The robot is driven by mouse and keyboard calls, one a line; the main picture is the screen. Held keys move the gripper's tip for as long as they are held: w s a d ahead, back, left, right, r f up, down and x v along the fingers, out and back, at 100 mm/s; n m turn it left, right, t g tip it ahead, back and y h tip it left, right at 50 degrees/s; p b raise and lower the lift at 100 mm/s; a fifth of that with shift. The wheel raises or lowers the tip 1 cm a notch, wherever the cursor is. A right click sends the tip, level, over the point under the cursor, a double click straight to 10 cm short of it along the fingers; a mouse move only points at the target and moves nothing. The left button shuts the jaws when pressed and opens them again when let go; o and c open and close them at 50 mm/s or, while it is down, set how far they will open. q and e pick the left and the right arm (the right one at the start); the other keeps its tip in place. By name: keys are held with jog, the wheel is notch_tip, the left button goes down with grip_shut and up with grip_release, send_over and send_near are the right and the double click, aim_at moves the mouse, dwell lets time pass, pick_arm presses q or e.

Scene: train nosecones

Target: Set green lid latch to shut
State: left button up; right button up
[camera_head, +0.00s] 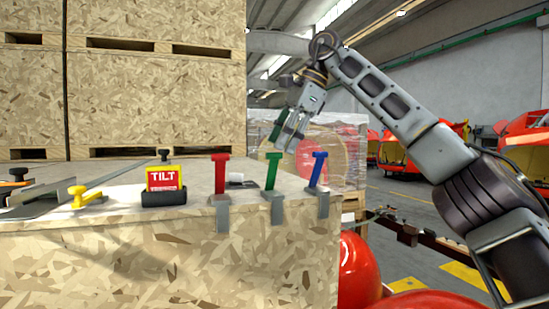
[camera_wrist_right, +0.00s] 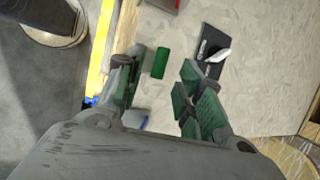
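The green lid latch (camera_head: 272,172) is an upright T-shaped handle on a grey metal bracket at the front edge of the wooden crate, between a red latch (camera_head: 221,175) and a blue latch (camera_head: 318,170). My right gripper (camera_head: 288,132) is open and empty, above the latches and pointing down. In the right wrist view the green latch top (camera_wrist_right: 160,62) shows between and beyond the spread fingers (camera_wrist_right: 160,80), apart from them. My left gripper is not in view.
A small black-and-white switch (camera_head: 236,180) sits behind the latches. A TILT indicator (camera_head: 164,182) and a yellow handle (camera_head: 82,197) stand to the left. Stacked crates (camera_head: 150,100) rise behind. Red rounded shapes (camera_head: 358,270) are at lower right.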

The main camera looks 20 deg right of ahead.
aim_at(275, 156)
jog(key=shift+x, duration=2.55)
grip_shut()
